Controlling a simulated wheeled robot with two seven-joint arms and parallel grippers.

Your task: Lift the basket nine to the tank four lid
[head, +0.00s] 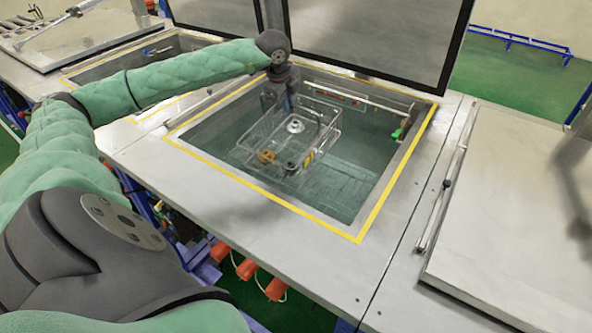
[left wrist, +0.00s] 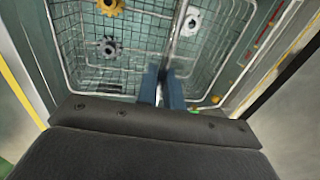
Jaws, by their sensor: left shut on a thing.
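The wire basket (head: 318,150) hangs in the opening of the open tank (head: 360,185), its bars clear in the head view. It holds a few parts: a yellow gear (head: 266,157), a dark gear (head: 291,165) and a pale metal part (head: 295,126). My left gripper (head: 277,103) reaches down at the basket's far side. In the left wrist view the blue fingers (left wrist: 164,88) are shut on a bar of the basket (left wrist: 75,60). Whether the basket touches anything below is unclear. My right gripper is not in view.
A yellow line (head: 260,190) frames the tank opening. A raised dark-edged lid (head: 370,35) stands behind it. A closed lid (head: 520,220) with a side rod lies on the right. Another tank opening (head: 150,60) is at the left. Bare metal deck (head: 250,240) runs along the front.

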